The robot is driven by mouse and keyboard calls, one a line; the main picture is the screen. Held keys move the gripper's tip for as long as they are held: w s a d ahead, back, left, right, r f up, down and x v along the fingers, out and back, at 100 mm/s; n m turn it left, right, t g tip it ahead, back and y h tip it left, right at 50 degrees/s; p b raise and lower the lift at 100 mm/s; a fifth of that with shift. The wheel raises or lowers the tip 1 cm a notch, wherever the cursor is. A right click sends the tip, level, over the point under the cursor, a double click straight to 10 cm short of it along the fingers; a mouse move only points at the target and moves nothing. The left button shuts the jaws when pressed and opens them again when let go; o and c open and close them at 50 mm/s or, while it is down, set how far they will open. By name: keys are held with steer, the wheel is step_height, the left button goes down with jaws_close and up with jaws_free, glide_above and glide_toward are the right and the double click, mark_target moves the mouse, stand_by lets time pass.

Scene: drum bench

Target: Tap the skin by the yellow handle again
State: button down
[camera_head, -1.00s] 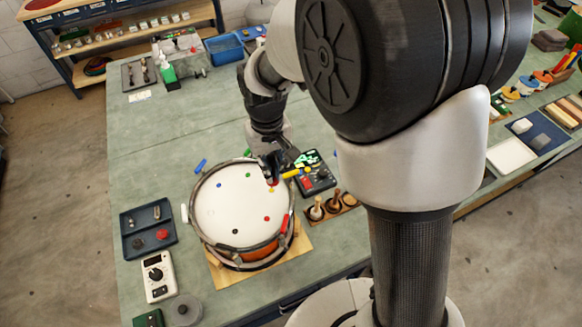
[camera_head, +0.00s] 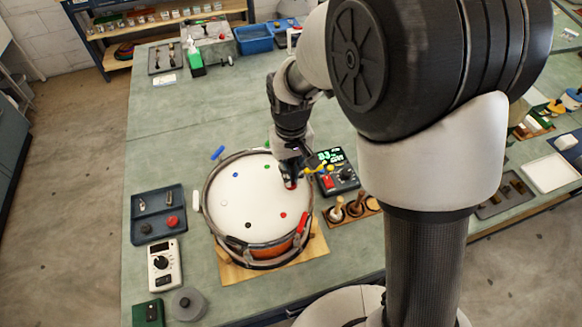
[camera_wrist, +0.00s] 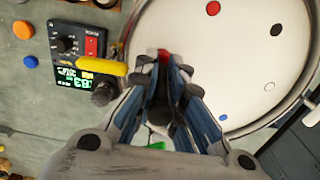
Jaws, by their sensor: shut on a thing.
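The drum's white skin (camera_head: 255,205) faces up, with coloured dots near its rim. The yellow handle (camera_head: 313,170) sticks out at the drum's right side; it also shows in the wrist view (camera_wrist: 98,67), left of my fingers. My gripper (camera_head: 289,180) is over the skin's right edge, beside the yellow handle. In the wrist view my gripper (camera_wrist: 160,75) is shut on a dark tapper (camera_wrist: 160,103); a red part (camera_wrist: 165,58) shows at the fingertips. The gripper hides the skin by the yellow handle. I cannot tell whether the tapper touches the skin.
A meter (camera_head: 338,176) with a green display, seemingly reading 83, stands close right of the gripper. Wooden-handled tools (camera_head: 355,206) stand in a rack below it. A dark blue tray (camera_head: 158,214) and a white meter (camera_head: 163,262) are left of the drum.

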mark_target(291, 160)
step_height(291, 160, up, 5)
steer(key=p, duration=0.5)
steer(key=shift+w+f, duration=0.1)
stand_by(1.4)
